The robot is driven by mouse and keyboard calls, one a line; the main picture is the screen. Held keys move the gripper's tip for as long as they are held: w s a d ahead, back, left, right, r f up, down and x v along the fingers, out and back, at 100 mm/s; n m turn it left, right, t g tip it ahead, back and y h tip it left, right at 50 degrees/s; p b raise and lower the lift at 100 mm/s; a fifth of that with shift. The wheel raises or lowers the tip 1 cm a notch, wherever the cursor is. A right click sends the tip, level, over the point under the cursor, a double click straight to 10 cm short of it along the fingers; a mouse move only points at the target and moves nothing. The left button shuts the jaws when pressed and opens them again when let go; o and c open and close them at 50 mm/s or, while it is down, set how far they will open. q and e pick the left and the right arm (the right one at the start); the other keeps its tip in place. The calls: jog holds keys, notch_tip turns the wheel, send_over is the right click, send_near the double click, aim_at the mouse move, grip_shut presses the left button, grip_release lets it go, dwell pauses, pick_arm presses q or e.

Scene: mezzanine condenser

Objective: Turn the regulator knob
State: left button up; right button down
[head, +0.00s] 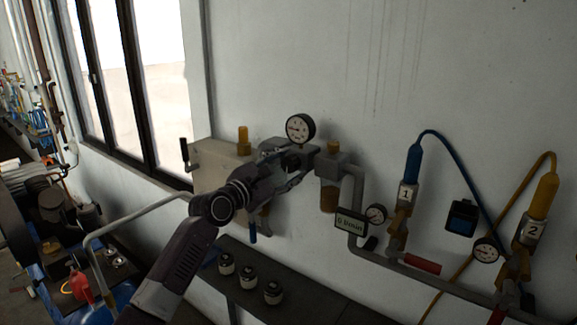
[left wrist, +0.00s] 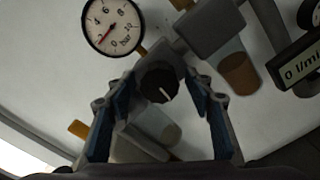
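The regulator knob (left wrist: 158,83) is a round black knob with a white mark line, seen nearly face-on in the left wrist view. My left gripper (left wrist: 160,92) is open, its two blue-padded fingers on either side of the knob with visible gaps. In the head view my left gripper (head: 286,167) is at the regulator on the wall and largely hides the knob. The pressure gauge (head: 300,128) sits just above; in the left wrist view the gauge (left wrist: 113,26) is marked in bar and its red needle points to the lower left. My right gripper is not in view.
Right of the regulator are a unit with an amber bowl (head: 329,200), a flow display (head: 351,222) and a grey pipe (head: 357,200). A grey box (head: 213,168) is on the left. Below, a dark shelf (head: 240,292) holds several small jars. The wall above is clear.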

pick_arm(q)
jog(key=c, duration=1)
jog(key=shift+c, duration=0.2)
